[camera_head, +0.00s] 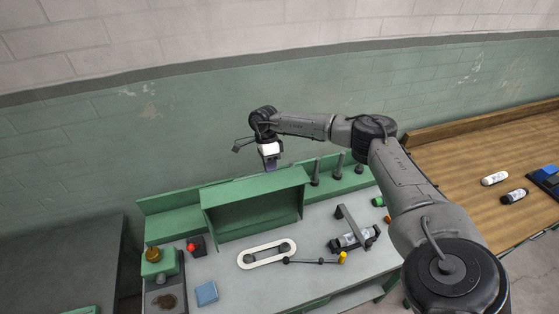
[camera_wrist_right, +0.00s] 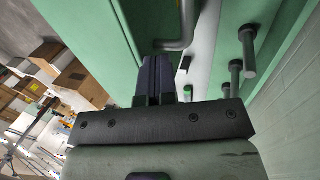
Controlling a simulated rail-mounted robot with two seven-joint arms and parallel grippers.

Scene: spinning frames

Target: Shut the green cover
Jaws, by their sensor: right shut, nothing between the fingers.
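The green cover (camera_head: 252,189) stands raised at the back of the grey workbench, with its darker inner side facing the camera. My right gripper (camera_head: 270,164) is above and behind the cover's upper edge, pointing down, with its fingers shut and empty. In the right wrist view, the shut dark fingers (camera_wrist_right: 154,82) are close to a green panel (camera_wrist_right: 100,45) with a grey bar handle (camera_wrist_right: 186,32). I cannot tell whether they touch it. My left gripper is not in view.
Dark upright posts (camera_head: 338,166) stand right of the cover. The wall is close behind.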

